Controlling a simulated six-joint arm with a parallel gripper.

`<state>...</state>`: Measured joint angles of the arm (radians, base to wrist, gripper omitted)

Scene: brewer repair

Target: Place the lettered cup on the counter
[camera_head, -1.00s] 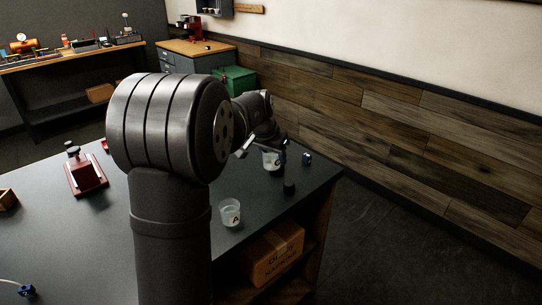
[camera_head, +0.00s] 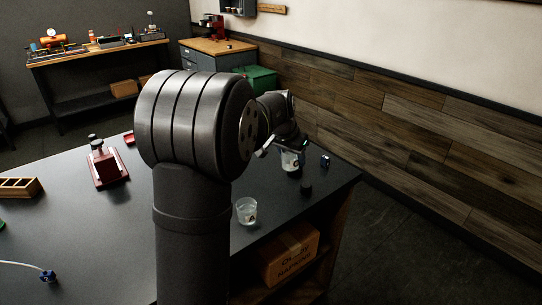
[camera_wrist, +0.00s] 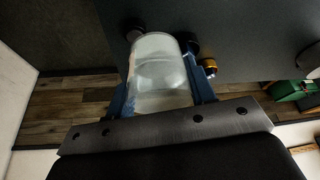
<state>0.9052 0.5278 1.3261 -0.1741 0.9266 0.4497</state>
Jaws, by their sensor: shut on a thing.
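A clear cup with a dark letter on a light patch (camera_head: 291,161) is between the fingers of my gripper (camera_head: 288,149), over the far right part of the dark counter (camera_head: 334,182). I cannot tell whether its base touches the counter. In the wrist view the cup (camera_wrist: 160,72) looks translucent and empty, and the blue fingers of my gripper (camera_wrist: 160,88) are shut on its sides. The letter does not show there. A second clear cup (camera_head: 246,211), marked A, stands upright near the counter's right edge.
A small dark cylinder (camera_head: 306,188) and a small blue item (camera_head: 325,160) stand near the held cup. A red-based device (camera_head: 106,166) and a wooden tray (camera_head: 18,187) are at the left. A cardboard box (camera_head: 291,254) sits on the shelf below.

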